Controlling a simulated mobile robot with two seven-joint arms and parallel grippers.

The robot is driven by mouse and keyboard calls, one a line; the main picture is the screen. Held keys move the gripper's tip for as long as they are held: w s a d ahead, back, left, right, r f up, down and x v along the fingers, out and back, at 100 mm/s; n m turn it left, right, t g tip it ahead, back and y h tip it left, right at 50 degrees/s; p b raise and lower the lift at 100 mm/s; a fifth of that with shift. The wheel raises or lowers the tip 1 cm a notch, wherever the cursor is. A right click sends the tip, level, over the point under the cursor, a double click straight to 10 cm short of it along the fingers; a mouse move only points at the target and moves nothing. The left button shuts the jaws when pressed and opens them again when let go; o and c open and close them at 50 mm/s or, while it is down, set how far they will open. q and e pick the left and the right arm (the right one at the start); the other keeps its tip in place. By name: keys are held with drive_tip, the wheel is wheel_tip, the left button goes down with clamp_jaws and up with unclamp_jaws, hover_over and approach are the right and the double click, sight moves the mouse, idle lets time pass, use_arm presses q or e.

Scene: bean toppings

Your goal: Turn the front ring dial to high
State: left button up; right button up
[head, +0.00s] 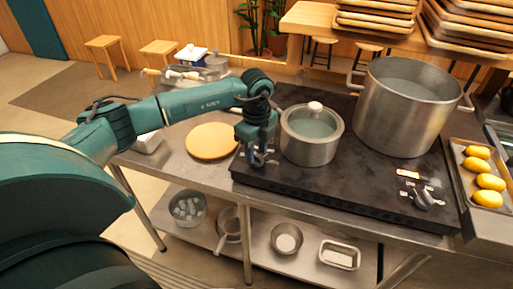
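The black cooktop (340,188) lies on the steel counter. My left gripper (258,160) points down at the cooktop's front left corner, just left of the lidded pot (309,148). Small pale marks show beside its fingertips. A dial there is mostly hidden by the gripper, and I cannot tell whether the fingers touch it or how far apart they are. Another dial (424,198), grey metal, sits at the cooktop's right front, with a small lit label (408,174) behind it. My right gripper is not in view.
A large open stockpot (398,108) stands at the cooktop's back right. A tray (457,160) of lemons is at far right. A round wooden board (212,141) lies left of the cooktop. Bowls and a strainer (229,222) are on the lower shelf.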

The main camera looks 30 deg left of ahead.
use_arm(q)
drive_tip(key=shift+f, duration=0.15)
drive_tip(key=shift+c, duration=0.3)
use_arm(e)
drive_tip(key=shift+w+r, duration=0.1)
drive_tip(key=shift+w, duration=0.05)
use_arm(q)
drive_tip(key=shift+c, duration=0.7)
clamp_jaws()
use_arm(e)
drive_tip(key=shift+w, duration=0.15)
